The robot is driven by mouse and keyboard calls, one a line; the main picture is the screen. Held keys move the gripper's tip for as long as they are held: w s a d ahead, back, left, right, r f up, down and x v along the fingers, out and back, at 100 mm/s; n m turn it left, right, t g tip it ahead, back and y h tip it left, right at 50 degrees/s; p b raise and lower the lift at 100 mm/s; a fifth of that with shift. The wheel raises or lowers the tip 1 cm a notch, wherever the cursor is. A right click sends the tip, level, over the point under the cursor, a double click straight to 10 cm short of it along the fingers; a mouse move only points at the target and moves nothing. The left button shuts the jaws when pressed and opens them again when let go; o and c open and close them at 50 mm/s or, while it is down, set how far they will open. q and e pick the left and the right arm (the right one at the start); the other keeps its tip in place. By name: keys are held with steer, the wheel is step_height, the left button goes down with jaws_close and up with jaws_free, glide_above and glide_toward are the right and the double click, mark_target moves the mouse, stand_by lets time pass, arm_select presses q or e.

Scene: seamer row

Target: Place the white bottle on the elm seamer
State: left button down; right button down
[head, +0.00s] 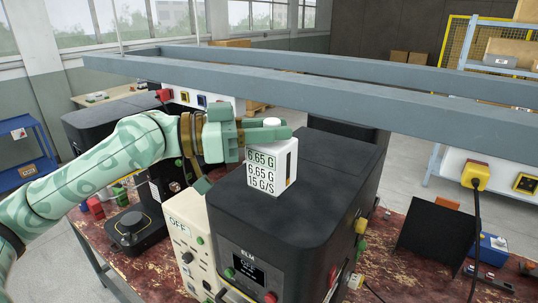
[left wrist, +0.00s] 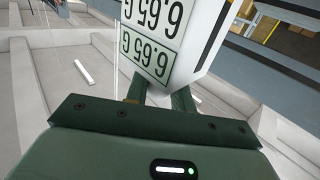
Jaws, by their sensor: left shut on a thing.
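The white bottle (head: 286,172) is a square white block with a round cap and labels reading 6.65 G and 15 G/S. My left gripper (head: 268,132) is shut on it near its cap. The bottle is upright or nearly so, over the black top of the elm seamer (head: 330,165), toward its left side. I cannot tell whether its base touches that top. In the left wrist view the bottle (left wrist: 200,35) shows large between the fingers of the gripper (left wrist: 158,96). The seamer's front carries the name ELM and a small screen. My right gripper is not in view.
A grey overhead beam (head: 330,92) crosses behind the bottle. A cream box marked OFF (head: 185,235) stands left of the seamer. Another dark machine (head: 95,125) is farther left. A black panel (head: 435,237) and a yellow plug (head: 475,175) are at right.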

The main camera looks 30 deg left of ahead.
arm_select(q)
steer(key=shift+w+a+f, duration=0.3)
steer(key=shift+w+f, duration=0.15)
steer(key=shift+f, duration=0.15)
step_height(320, 180, down, 3)
steer(key=shift+w+a+f, duration=0.1)
steer(key=shift+f, duration=0.05)
steer(key=shift+f, duration=0.2)
steer(key=c, duration=1.2)
jaws_free()
